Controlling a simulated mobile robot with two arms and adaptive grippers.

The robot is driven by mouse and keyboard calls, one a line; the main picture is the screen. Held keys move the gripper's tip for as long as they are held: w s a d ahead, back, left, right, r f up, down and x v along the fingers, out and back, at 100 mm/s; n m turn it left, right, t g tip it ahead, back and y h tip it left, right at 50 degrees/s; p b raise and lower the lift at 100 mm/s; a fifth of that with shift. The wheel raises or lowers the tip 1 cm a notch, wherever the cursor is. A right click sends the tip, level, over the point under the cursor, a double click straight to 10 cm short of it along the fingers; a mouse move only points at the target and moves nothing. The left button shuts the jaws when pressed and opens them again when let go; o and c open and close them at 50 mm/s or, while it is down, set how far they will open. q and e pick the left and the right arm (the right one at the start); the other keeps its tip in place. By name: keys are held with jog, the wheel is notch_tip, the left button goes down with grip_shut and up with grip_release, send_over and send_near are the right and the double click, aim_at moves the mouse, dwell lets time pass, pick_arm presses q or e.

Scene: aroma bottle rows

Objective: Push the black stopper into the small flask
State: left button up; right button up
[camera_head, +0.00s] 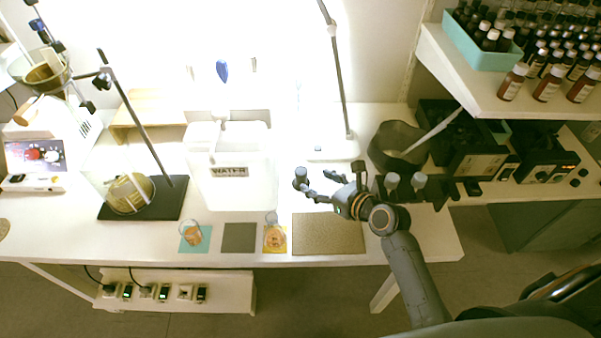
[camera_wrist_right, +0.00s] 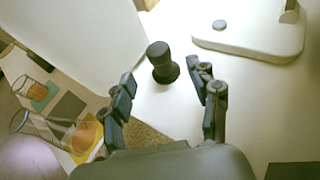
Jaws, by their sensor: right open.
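The black stopper (camera_head: 300,176) stands upright on the white table, just beyond the fingertips of my right gripper (camera_head: 320,184). In the right wrist view the stopper (camera_wrist_right: 160,58) shows its round top and wider lower rim. My right gripper (camera_wrist_right: 162,76) is open, with a finger on either side of the line to the stopper, and holds nothing. The small clear flask (camera_head: 272,233) stands on a yellow mat with orange contents, left of and nearer than the gripper. In the wrist view the flask (camera_wrist_right: 62,130) shows at the lower left. My left gripper is out of view.
A water container (camera_head: 232,185) stands behind the flask. A beaker (camera_head: 191,234) sits on a teal mat at the left. A brown mat (camera_head: 328,234) lies beside the flask. A white stand base (camera_head: 332,150) is behind the stopper.

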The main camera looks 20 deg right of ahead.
aim_at(306, 176)
jog(key=shift+x, duration=0.9)
jog(key=shift+w+f, duration=0.2)
jog(key=shift+w, duration=0.15)
jog(key=shift+x, duration=1.1)
jog(key=x, duration=0.2)
jog(key=shift+w+a+f, duration=0.1)
jog(key=shift+w+a, duration=0.1)
jog(key=shift+a, duration=0.05)
jog(key=shift+w+a+f+b, duration=0.1)
jog(key=shift+w+b, duration=0.2)
jog(key=shift+c, duration=0.3)
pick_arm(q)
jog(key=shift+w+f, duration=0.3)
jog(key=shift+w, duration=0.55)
pick_arm(e)
jog(key=c, duration=1.1)
